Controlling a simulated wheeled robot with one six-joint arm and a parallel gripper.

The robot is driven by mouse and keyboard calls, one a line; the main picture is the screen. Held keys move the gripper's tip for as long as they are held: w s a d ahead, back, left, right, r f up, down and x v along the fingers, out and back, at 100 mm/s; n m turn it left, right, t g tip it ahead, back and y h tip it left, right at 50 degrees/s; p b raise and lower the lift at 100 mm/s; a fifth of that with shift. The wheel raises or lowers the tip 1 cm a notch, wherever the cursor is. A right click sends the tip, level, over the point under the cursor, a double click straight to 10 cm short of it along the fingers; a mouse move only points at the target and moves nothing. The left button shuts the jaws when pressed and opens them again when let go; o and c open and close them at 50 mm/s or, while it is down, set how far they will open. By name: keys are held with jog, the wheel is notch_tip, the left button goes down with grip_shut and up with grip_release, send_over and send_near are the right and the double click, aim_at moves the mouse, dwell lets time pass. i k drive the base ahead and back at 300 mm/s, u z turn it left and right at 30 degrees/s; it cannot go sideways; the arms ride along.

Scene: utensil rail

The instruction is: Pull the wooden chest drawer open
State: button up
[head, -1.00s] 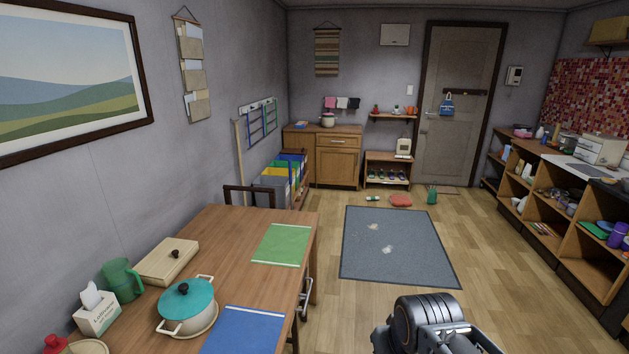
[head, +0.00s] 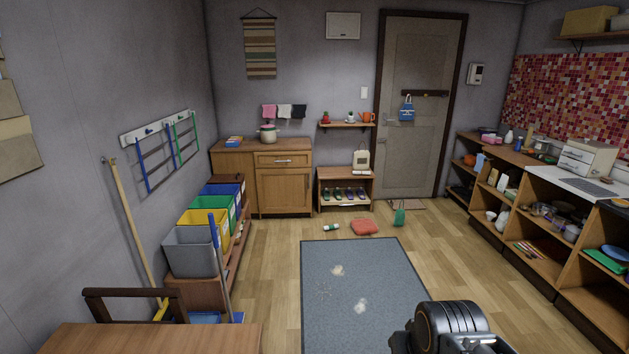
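The wooden chest (head: 284,190) stands against the far wall, left of the middle in the head view. Its drawer (head: 284,159) is at the top right of its front, above a cupboard door, and looks shut. A thin light handle (head: 290,162) runs across the drawer front. My arm (head: 450,328) shows at the bottom right, far from the chest. The fingertips are not visible, so the gripper's state does not show.
A table (head: 160,338) and chair back (head: 135,295) are at the bottom left. Coloured bins (head: 190,252) and a broom (head: 132,225) line the left wall. A grey mat (head: 355,285) covers the middle floor.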

aim_at(269, 159)
jog(key=z, duration=0.05)
jog(key=i, duration=2.25)
jog(key=u, duration=0.25)
jog(key=i, duration=2.2)
jog(key=u, duration=0.65)
jog(key=i, duration=1.75)
jog(key=u, duration=0.3)
